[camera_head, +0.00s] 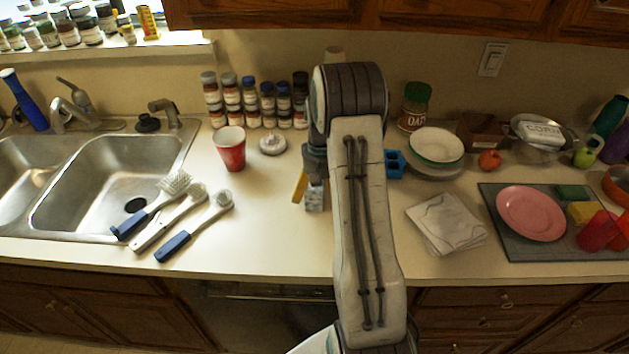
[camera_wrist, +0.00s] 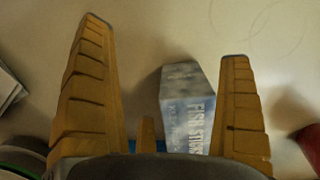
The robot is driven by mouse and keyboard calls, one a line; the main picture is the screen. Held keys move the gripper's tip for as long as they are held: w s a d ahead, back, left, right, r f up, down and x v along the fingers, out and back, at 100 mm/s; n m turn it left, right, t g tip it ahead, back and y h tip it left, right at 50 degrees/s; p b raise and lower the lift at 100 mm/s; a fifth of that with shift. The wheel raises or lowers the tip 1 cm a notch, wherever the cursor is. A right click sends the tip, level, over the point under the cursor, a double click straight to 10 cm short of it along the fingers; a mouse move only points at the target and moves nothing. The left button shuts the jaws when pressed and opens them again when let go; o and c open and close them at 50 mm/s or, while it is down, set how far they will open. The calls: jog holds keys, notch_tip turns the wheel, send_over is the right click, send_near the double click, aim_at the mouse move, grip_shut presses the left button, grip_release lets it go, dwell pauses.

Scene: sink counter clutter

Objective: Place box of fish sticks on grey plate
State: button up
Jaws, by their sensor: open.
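The box of fish sticks (camera_head: 314,199) stands on the counter, partly hidden by my gripper in the head view. In the wrist view the box (camera_wrist: 187,108) shows its blue label between my two yellow fingers, closer to the right finger. My gripper (camera_head: 301,190) is open and points down at the counter; it also shows in the wrist view (camera_wrist: 165,45). A greyish plate (camera_head: 436,174) shows under a white green-rimmed dish (camera_head: 437,144) at the back, right of my arm.
Folded napkins (camera_head: 446,224) lie right of my arm. A blue holder (camera_head: 395,164) stands beside my arm. A red cup (camera_head: 230,148) and brushes (camera_head: 171,208) are to the left. A pink plate (camera_head: 531,213) lies on a dark grey mat (camera_head: 508,248). The front counter near the gripper is clear.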

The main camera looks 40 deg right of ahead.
jog(key=w+d+r, duration=0.1)
jog(key=w, duration=0.1)
jog(key=w+d+r+t, duration=0.1)
jog(key=w+r, duration=0.1)
jog(key=w, duration=0.1)
jog(key=w+d+r+t+h, duration=0.1)
jog(key=w+r, duration=0.1)
jog(key=shift+w+d+m, duration=0.15)
jog(key=shift+d+m, duration=0.2)
jog(key=shift+m, duration=0.05)
jog(key=shift+s+a+f, duration=0.1)
jog(key=shift+s+a, duration=0.05)
jog(key=shift+s, duration=0.1)
jog(key=shift+s+f+m, duration=0.1)
jog(key=shift+f+m, duration=0.1)
jog(key=shift+m, duration=0.1)
jog(key=shift+f+p, duration=1.25)
jog(key=shift+f, duration=2.2)
jog(key=shift+c, duration=0.5)
jog(key=shift+r, duration=0.1)
jog(key=c, duration=1.3)
